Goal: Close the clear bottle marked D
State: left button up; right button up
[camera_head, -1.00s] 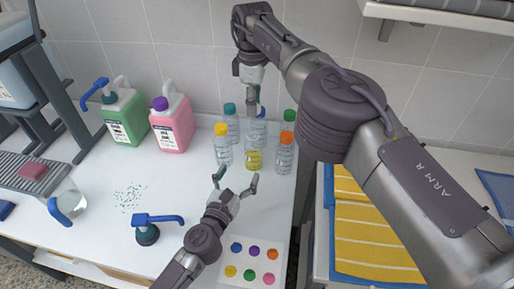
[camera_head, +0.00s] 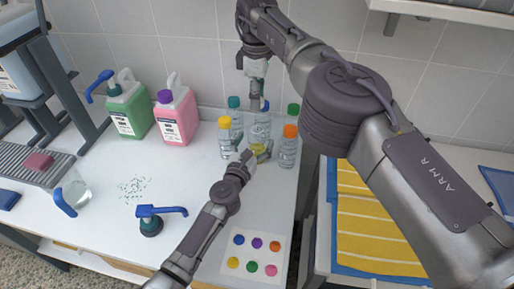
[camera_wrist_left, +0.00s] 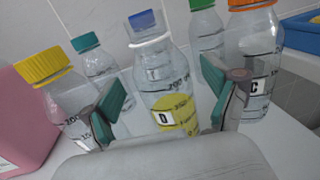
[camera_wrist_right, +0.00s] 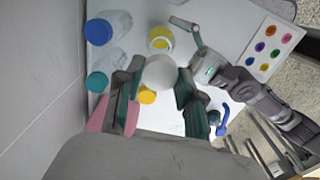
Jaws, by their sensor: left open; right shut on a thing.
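The clear bottle marked D (camera_wrist_left: 165,88) stands upright with yellow liquid low inside. Its neck looks open, and it also shows in the head view (camera_head: 260,133) and from above in the right wrist view (camera_wrist_right: 160,41). My left gripper (camera_head: 254,153) is open in front of it. In the left wrist view, the fingers (camera_wrist_left: 165,98) show on either side of the bottle, apart from each other. My right gripper (camera_head: 256,105) is above and behind the bottle, pointing down. It is shut on a pale round cap (camera_wrist_right: 160,72). The cap is hard to make out in the head view.
Bottles with yellow (camera_head: 224,122), teal (camera_head: 235,102), green (camera_head: 293,109) and orange (camera_head: 290,131) caps stand close around D. A blue-capped bottle (camera_wrist_right: 98,30) is behind it. Green (camera_head: 127,110) and pink (camera_head: 177,115) jugs stand left.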

aim_at(257, 125)
pick_arm(q)
jog(key=shift+w+d+f, duration=0.1)
jog(key=shift+w+d, duration=0.3)
jog(key=shift+w, duration=0.15)
jog(key=shift+c, duration=0.3)
grip_shut()
pick_arm(e)
jog(key=shift+f, duration=2.45)
